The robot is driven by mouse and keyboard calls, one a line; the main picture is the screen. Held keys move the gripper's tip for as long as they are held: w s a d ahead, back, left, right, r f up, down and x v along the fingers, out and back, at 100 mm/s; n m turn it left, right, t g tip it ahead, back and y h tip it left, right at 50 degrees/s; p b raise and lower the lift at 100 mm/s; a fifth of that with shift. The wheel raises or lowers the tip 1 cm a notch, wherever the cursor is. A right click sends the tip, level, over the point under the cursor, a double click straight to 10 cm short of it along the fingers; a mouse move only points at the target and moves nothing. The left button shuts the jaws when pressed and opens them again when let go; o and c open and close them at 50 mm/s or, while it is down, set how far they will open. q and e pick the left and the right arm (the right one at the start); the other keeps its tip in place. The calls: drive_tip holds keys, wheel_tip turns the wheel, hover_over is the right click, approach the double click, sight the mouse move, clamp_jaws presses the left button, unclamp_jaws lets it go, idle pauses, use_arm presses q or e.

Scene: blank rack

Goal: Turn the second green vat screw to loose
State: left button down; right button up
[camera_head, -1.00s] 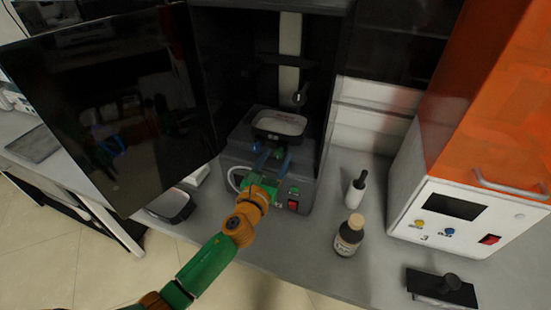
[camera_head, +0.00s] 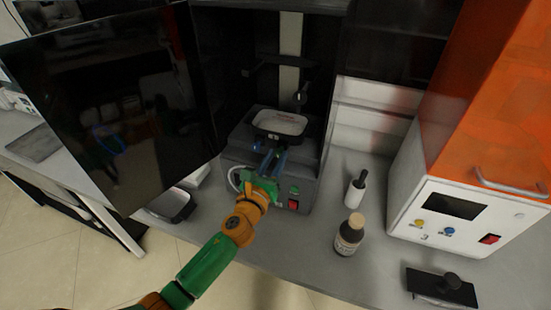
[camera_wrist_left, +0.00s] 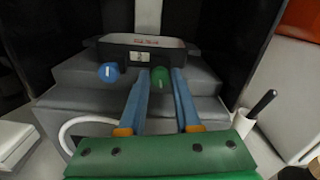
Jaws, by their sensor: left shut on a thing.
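The vat (camera_head: 280,123), a black-rimmed tray with a pale inside, sits on the dark printer base. In the left wrist view its front wall (camera_wrist_left: 170,57) faces me. The green vat screw (camera_wrist_left: 159,77) is at the vat's front, right of a blue screw (camera_wrist_left: 108,72). My left gripper (camera_head: 273,156) reaches in from the front. In the left wrist view its blue fingers (camera_wrist_left: 161,82) stand on either side of the green screw, shut on it. In the head view the fingers mostly hide the screw. My right gripper is not in view.
The dark printer door (camera_head: 110,100) stands open at left. A white bottle (camera_head: 356,188) and a brown bottle (camera_head: 349,235) stand right of the printer. An orange-lidded machine (camera_head: 470,200) is at far right. A black tray (camera_head: 170,205) lies at left.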

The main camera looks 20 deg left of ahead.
use_arm(q)
drive_tip(key=n, duration=0.9)
drive_tip(key=shift+a+f, duration=0.1)
drive_tip(key=n, duration=0.4)
drive_tip(key=shift+n, duration=0.3)
drive_tip(key=n, duration=0.4)
drive_tip(key=shift+n, duration=0.3)
drive_tip(key=n, duration=0.3)
drive_tip(key=shift+n, duration=0.3)
drive_tip(key=n+p, duration=0.1)
drive_tip(key=n, duration=0.3)
drive_tip(key=shift+f, duration=0.1)
drive_tip(key=n+p, duration=0.1)
drive_tip(key=n, duration=0.3)
drive_tip(key=shift+n, duration=2.1)
